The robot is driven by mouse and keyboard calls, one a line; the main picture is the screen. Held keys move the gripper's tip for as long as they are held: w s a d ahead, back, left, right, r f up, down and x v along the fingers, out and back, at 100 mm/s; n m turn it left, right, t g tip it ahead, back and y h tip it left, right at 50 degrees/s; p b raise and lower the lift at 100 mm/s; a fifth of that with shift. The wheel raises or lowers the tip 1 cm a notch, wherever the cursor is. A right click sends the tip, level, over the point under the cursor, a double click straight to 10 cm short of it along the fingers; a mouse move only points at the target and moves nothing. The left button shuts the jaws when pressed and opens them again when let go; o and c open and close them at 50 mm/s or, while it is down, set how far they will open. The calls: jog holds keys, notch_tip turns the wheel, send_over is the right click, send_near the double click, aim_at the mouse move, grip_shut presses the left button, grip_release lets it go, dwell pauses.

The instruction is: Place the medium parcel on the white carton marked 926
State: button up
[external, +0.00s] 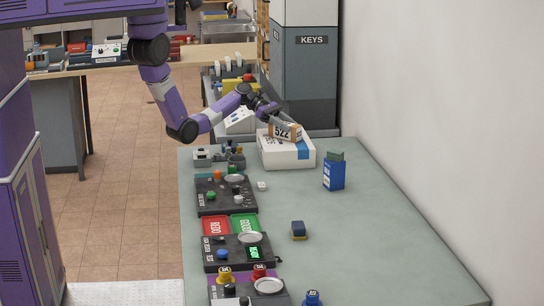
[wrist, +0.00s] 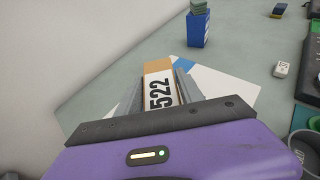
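The parcel, tan with a white label reading 522 (external: 285,132), is at the top of the white carton (external: 284,156) at the far end of the table. The parcel also shows in the wrist view (wrist: 158,88), between the two fingers of my gripper (wrist: 161,78), which are closed against its sides. My gripper (external: 272,114) comes down from the upper left onto the parcel. Whether the parcel touches the carton's top I cannot tell. The carton has a blue patch and shows behind the parcel in the wrist view (wrist: 222,88). I see no 926 mark on it.
A blue box with a green block on top (external: 334,173) stands right of the carton. A blue and yellow block (external: 299,230) lies nearer. Dark control panels (external: 226,195) and red and green trays (external: 230,225) line the left edge. The table's right side is clear.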

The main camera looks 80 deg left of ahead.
jog(key=shift+o, duration=1.3)
jog(key=shift+r, duration=0.1)
jog(key=shift+s+a+r, duration=0.15)
jog(key=shift+a+r, duration=0.05)
jog(key=v, duration=1.1)
jog(key=shift+s+a+b, duration=0.2)
jog(key=shift+s+b, duration=0.05)
jog(key=shift+b, duration=0.1)
